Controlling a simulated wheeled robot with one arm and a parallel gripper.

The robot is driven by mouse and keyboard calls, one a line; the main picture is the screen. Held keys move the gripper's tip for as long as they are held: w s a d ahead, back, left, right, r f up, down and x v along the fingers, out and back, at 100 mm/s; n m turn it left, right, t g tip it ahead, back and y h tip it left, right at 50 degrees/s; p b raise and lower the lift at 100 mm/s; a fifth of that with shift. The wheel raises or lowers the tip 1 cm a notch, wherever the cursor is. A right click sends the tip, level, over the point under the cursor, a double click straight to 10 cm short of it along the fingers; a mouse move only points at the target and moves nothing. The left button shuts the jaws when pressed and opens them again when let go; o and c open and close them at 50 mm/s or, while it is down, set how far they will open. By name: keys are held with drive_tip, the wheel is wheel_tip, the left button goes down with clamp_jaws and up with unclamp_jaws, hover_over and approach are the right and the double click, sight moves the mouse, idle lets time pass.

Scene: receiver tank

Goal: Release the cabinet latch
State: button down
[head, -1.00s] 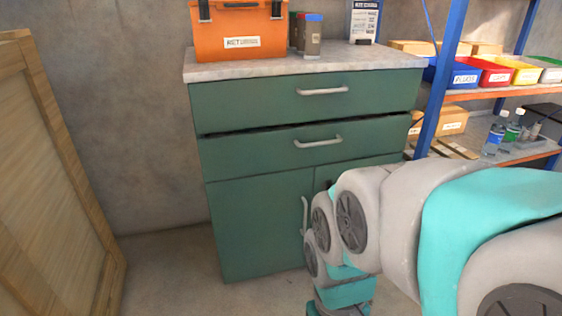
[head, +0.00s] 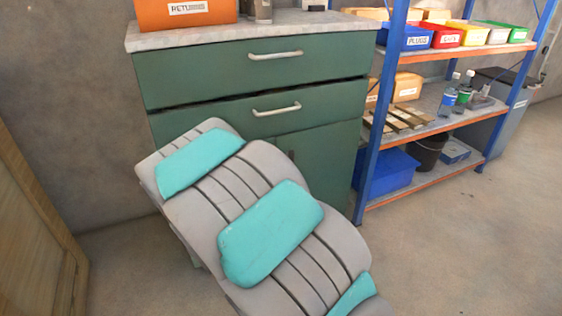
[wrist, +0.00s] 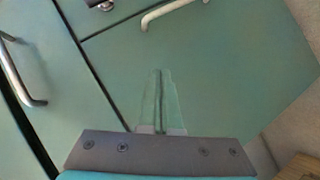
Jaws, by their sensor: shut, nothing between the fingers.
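The green cabinet (head: 340,150) stands against the wall, with two drawers above two doors. My arm covers most of the doors in the head view. In the wrist view, my gripper (wrist: 158,72) is shut and empty, its slim fingers in front of a plain green panel (wrist: 225,75). A pale bar handle (wrist: 165,12) is above the fingertips, and another bar handle (wrist: 25,72) is at the left across a dark seam. A small metal piece (wrist: 101,5) at the top edge may be the latch; it is cut off. I cannot tell whether the fingers touch the panel.
The lower drawer (head: 235,118) shows a dark gap along its top. An orange case (head: 186,12) sits on the worktop. A blue-framed shelf (head: 368,150) with bins stands right of the cabinet, and a wooden panel (head: 35,230) is at the left. Floor at the lower right is clear.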

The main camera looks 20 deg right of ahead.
drive_tip(key=d+n+h, duration=0.1)
drive_tip(key=h, duration=0.1)
drive_tip(key=d+r+t+h, duration=0.1)
drive_tip(key=d+h, duration=0.1)
drive_tip(key=d+n+h, duration=0.1)
drive_tip(key=shift+s+d+r+n+t+h+b, duration=0.25)
drive_tip(key=shift+d+r+n+t+h+b, duration=0.05)
drive_tip(key=shift+h+b, duration=0.1)
drive_tip(key=x, duration=0.7)
drive_tip(key=s+d+x, duration=0.1)
drive_tip(key=x, duration=0.3)
drive_tip(key=shift+w+d+b, duration=0.1)
drive_tip(key=shift+d+b, duration=0.2)
drive_tip(key=shift+b, duration=0.1)
drive_tip(key=shift+d, duration=0.9)
